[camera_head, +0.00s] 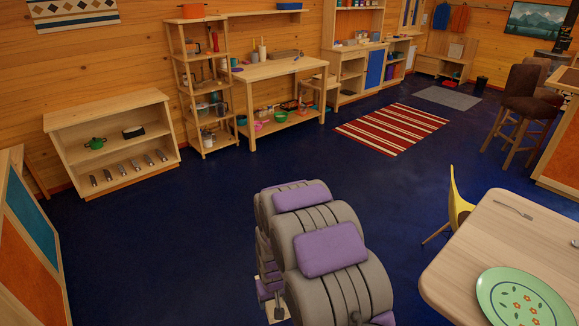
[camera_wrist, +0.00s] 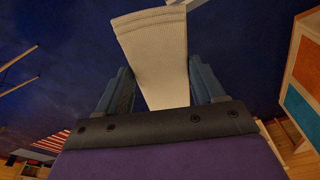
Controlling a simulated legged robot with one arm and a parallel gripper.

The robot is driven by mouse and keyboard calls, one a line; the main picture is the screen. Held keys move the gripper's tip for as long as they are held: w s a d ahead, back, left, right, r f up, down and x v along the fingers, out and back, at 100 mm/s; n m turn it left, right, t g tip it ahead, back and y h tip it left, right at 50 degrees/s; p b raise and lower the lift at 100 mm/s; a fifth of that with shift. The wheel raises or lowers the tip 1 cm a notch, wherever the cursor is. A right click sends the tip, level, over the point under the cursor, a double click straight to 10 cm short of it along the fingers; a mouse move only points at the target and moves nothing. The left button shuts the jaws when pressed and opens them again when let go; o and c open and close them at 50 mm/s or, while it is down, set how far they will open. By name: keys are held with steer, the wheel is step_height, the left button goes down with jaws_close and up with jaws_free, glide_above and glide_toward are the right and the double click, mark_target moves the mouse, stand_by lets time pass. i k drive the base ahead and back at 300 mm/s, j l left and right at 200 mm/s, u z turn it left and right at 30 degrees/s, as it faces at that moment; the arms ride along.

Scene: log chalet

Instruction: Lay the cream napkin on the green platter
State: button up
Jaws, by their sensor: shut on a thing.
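The cream napkin (camera_wrist: 155,50) is in my gripper (camera_wrist: 160,88) in the wrist view. It is a ribbed, folded strip between the two blue-grey fingers, which are shut on it, and it sticks out past them over the dark blue floor. The green platter (camera_head: 525,298) lies on the light wooden table at the bottom right of the head view, decorated with orange flowers and leaves and cut off by the frame edge. No napkin shows on its visible part.
The table (camera_head: 463,262) also bears a fork (camera_head: 513,209). A yellow chair (camera_head: 455,205) stands at its far left side. Brown stools (camera_head: 522,95) are at the right. Shelves and a workbench (camera_head: 280,68) line the back wall. The blue floor (camera_head: 200,240) is open at left and centre.

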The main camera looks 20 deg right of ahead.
mark_target(523, 306)
steer(key=i+z, duration=0.75)
steer(key=i+j+z, duration=0.15)
steer(key=i+z, duration=0.25)
steer(key=i+j+z, duration=0.2)
steer(key=z, duration=0.15)
steer(key=i+j+z, duration=0.1)
steer(key=z, duration=0.3)
steer(key=i+j+z, duration=0.15)
steer(key=z, duration=0.3)
steer(key=i+j+z, duration=0.15)
steer(key=z, duration=0.25)
steer(key=i+j+z, duration=0.1)
steer(key=j+z, duration=0.15)
steer(key=z, duration=0.2)
steer(key=i+j+z, duration=0.1)
steer(key=z, duration=0.3)
steer(key=j+z, duration=0.2)
steer(key=z, duration=0.25)
steer(key=i+j+z, duration=0.1)
steer(key=j+z, duration=0.15)
steer(key=z, duration=0.15)
steer(key=j+z, duration=0.2)
steer(key=z, duration=0.2)
steer(key=i+j+z, duration=0.45)
steer(key=z, duration=0.15)
steer(key=i, duration=0.1)
